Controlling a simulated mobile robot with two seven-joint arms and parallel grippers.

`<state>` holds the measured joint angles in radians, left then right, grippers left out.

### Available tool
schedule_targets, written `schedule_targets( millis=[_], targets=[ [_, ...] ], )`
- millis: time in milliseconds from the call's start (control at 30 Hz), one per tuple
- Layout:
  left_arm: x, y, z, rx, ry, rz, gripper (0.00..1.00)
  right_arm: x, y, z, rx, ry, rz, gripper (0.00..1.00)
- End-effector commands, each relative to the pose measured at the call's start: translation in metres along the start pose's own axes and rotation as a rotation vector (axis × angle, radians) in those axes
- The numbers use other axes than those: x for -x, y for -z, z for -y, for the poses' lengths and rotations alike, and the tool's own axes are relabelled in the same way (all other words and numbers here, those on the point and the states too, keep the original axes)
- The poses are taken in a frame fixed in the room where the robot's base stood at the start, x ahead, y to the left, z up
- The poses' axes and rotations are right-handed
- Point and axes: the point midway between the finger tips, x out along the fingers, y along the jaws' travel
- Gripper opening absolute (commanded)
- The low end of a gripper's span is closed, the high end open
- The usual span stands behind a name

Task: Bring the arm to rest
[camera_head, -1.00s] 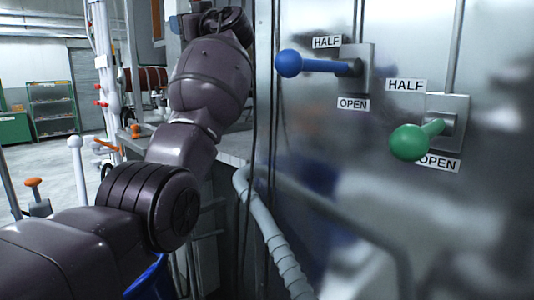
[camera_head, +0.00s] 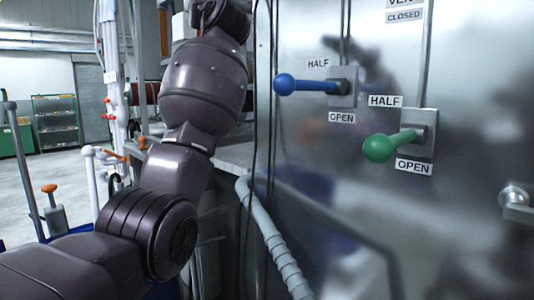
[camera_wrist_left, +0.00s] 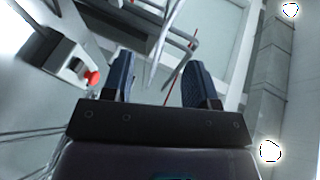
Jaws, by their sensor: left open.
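My left arm (camera_head: 190,100) comes in from the lower left of the head view and rises to the top edge, where its end goes out of the picture. My left gripper (camera_wrist_left: 158,80) shows in the left wrist view. Its two dark fingers stand apart, with nothing between them. Pale bars and frames show blurred beyond the fingers. My right gripper is in no view.
A steel panel fills the right, with a blue-knobbed lever (camera_head: 305,84) and a green-knobbed lever (camera_head: 395,145), both between HALF and OPEN labels. A ribbed hose (camera_head: 270,235) and dark cables run close right of my arm. Open floor (camera_head: 60,170) lies left.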

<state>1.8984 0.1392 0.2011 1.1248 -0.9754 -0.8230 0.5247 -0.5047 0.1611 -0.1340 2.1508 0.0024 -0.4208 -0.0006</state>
Motion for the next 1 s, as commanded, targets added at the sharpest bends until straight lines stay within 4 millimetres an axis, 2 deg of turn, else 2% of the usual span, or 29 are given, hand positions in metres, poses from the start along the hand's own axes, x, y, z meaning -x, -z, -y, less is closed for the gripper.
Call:
schedule_targets(
  millis=[167, 333, 667, 1000],
  targets=[
    [0.014, -0.024, -0.004, -0.027, -0.096, -0.033, 0.53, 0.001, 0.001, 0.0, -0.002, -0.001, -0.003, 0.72],
    [0.032, -0.06, -0.005, -0.055, -0.184, -0.054, 0.53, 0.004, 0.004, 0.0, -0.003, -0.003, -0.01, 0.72],
    [0.087, -0.162, 0.006, -0.1, -0.345, -0.05, 0.53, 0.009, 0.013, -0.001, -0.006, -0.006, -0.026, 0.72],
    [0.164, -0.264, 0.037, -0.114, -0.466, 0.011, 0.53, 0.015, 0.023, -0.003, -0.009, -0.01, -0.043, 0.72]
  ],
)
